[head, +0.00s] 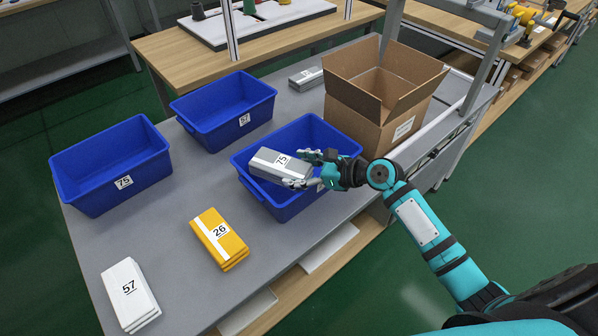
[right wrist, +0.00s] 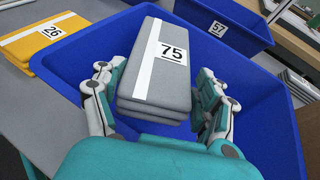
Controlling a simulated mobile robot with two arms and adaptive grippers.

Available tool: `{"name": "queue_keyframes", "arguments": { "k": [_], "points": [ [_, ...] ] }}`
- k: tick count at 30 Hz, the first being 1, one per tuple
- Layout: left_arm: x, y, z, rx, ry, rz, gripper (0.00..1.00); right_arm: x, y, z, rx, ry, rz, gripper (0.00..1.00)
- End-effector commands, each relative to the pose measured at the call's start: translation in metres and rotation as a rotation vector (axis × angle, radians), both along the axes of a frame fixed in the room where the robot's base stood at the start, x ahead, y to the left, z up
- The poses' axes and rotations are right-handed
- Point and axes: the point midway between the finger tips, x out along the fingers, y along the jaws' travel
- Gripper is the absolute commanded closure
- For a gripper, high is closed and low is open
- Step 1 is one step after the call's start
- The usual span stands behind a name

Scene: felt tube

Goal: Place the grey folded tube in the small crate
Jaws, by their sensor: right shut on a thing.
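The grey folded tube (head: 280,166), with a white stripe and a "75" label, is in my right gripper (head: 316,170). In the right wrist view the grey tube (right wrist: 158,75) lies between the two fingers of my right gripper (right wrist: 160,105), which is shut on it. The tube is over the nearest blue crate (head: 335,139) and overlaps its left rim in the picture; its exact height is unclear. The blue walls of this crate (right wrist: 265,115) surround it in the right wrist view. My left gripper is not in view.
Other blue crates stand at left, marked "75" (head: 105,168), and at back, marked "57" (head: 222,110). A yellow folded piece "26" (head: 220,240), a white one "57" (head: 130,296) and a grey one (head: 305,77) lie on the table. An open cardboard box (head: 375,100) stands behind the gripper.

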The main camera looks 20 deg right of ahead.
Motion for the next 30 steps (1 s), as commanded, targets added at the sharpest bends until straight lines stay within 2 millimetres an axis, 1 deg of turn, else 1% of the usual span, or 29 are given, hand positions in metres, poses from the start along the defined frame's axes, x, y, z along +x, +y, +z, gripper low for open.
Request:
{"name": "queue_keyframes", "arguments": {
  "k": [1, 10, 23, 24, 30],
  "points": [
    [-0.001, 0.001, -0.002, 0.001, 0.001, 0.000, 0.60, 0.001, 0.000, -0.004, 0.002, -0.002, -0.002, 0.67],
    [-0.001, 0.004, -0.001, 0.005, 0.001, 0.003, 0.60, 0.000, 0.000, -0.005, 0.001, -0.002, -0.001, 0.67],
    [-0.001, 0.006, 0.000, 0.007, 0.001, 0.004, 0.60, -0.003, 0.001, -0.022, 0.000, 0.011, 0.002, 0.67],
    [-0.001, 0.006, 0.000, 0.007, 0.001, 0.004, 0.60, -0.003, 0.001, -0.024, -0.001, 0.014, 0.003, 0.24],
    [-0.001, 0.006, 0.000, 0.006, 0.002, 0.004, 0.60, -0.004, 0.002, -0.025, -0.002, 0.018, 0.005, 0.00]
  ]
}}
